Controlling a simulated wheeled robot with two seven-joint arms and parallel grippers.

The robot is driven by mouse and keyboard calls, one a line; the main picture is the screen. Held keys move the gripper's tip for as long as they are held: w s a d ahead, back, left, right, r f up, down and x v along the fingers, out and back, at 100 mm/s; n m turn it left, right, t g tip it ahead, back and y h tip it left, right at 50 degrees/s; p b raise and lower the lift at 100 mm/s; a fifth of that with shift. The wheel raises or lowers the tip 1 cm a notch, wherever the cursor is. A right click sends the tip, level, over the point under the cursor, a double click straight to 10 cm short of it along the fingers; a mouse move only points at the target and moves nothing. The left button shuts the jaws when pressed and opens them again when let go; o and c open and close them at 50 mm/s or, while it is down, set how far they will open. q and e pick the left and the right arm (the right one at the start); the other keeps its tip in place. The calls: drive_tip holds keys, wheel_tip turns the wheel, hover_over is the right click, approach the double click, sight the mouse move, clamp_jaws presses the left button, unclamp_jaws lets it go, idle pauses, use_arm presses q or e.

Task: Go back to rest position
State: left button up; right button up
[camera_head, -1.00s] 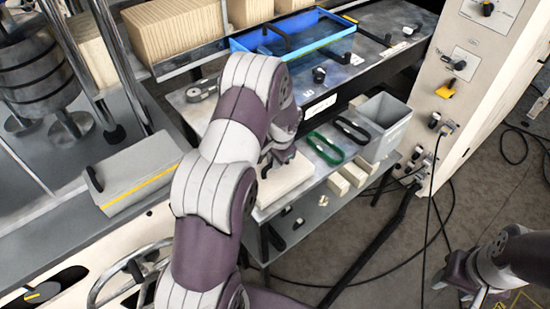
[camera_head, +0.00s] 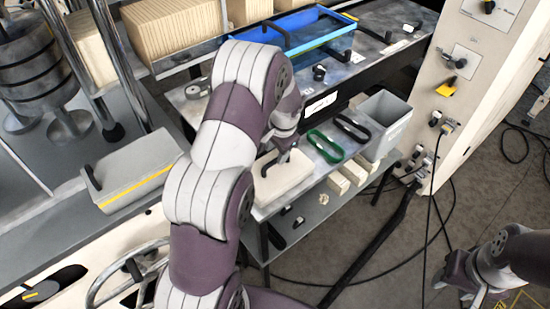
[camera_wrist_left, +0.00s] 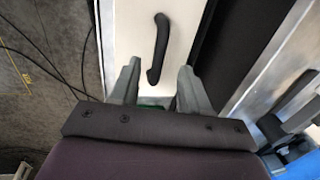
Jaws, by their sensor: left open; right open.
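My left arm reaches up from the bottom of the head view, and its gripper (camera_head: 284,150) is above the small side table (camera_head: 294,200), close to a cream block (camera_head: 283,177). In the left wrist view my left gripper (camera_wrist_left: 156,85) shows two grey fingers spread apart with nothing held between them. My right gripper (camera_head: 452,290) is at the lower right of the head view, over the floor, and holds nothing that I can see.
A green loop (camera_head: 325,147) and a black loop (camera_head: 352,128) lie on the side table beside a grey bin (camera_head: 384,124). A blue tray (camera_head: 290,33) sits behind. Cables cross the floor (camera_head: 390,235) at right.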

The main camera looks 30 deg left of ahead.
use_arm(q)
wheel_tip(320, 180, up, 9)
drive_tip(key=d+b, duration=0.1)
drive_tip(key=shift+s+d+f, duration=0.2)
drive_tip(key=shift+s+d, duration=0.05)
drive_tip(key=shift+s, duration=0.15)
